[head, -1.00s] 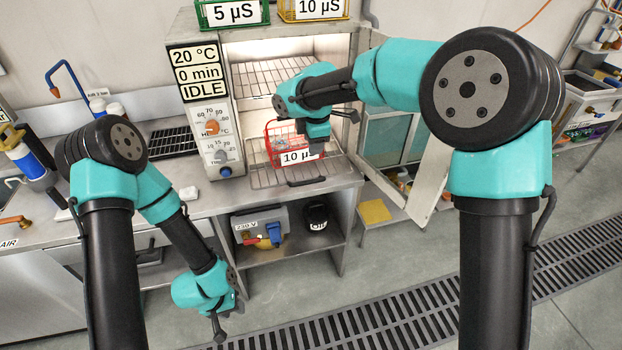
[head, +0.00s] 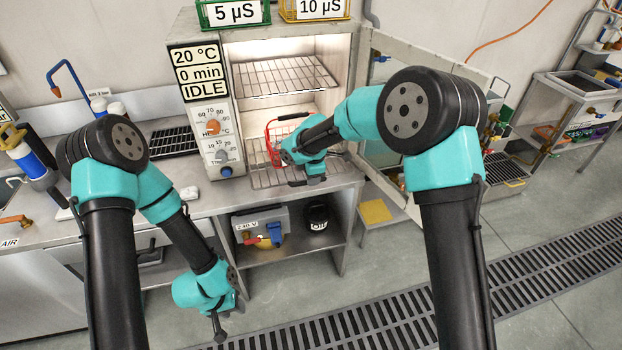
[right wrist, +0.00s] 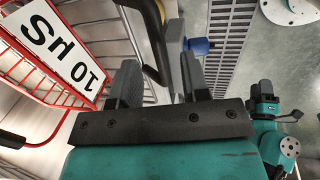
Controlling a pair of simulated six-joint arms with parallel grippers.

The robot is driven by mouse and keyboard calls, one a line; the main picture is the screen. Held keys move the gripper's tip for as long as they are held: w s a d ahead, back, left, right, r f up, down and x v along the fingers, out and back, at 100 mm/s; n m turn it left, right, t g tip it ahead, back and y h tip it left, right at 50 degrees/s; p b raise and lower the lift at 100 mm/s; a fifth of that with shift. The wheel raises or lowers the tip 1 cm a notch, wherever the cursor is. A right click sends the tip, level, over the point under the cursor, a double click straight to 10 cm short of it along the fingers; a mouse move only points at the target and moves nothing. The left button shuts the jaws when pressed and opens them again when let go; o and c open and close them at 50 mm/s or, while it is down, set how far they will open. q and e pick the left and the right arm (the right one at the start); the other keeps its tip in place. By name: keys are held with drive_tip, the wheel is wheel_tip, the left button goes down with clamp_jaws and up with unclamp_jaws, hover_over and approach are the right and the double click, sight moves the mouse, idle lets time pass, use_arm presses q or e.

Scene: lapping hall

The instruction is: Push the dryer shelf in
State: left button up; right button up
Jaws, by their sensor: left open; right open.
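The dryer (head: 187,32) stands open on the bench. Its lower wire shelf (head: 262,181) is slid partly out past the front opening and carries a red wire basket (head: 271,133). The basket's "10 µS" label shows in the right wrist view (right wrist: 58,45). My right gripper (head: 311,181) is open at the shelf's front edge. In the right wrist view, the dark shelf handle (right wrist: 152,42) lies close to or between the open fingers (right wrist: 158,85); contact cannot be told. The head view hides most of the handle. My left gripper (head: 224,328) is open, low in front of the bench, away from the dryer.
The upper wire shelf (head: 285,76) is empty inside the dryer. The dryer door (head: 425,100) is swung open to the right, behind my right arm. Green (head: 233,12) and yellow (head: 315,9) baskets stand on top.

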drive_tip(key=shift+w+f, duration=0.25)
drive_tip(key=shift+f, duration=0.95)
drive_tip(key=shift+c, duration=0.4)
clamp_jaws()
